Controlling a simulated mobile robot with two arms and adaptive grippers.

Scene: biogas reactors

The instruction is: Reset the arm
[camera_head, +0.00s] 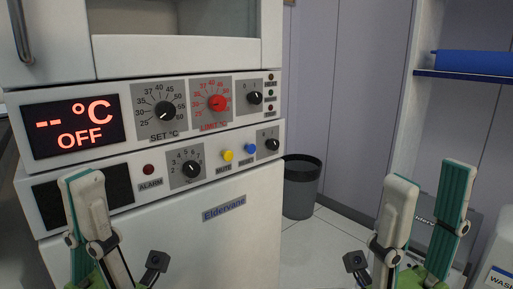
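My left gripper (84,176) stands upright at the lower left, in front of the control panel of the white incubator-like unit. Its pale, teal-lined fingers appear close together, with no gap and nothing seen between them; the far finger is mostly hidden. My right gripper (430,172) stands upright at the lower right. Its two fingers are well apart and nothing is between them. Neither gripper is seen touching anything.
The white unit (240,240) fills the left, with its display (75,126) reading "-- °C OFF" and several knobs. A dark bin (300,190) stands on the floor beside it. A blue object (480,61) lies on a shelf (465,76) at the upper right. Floor shows between the grippers.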

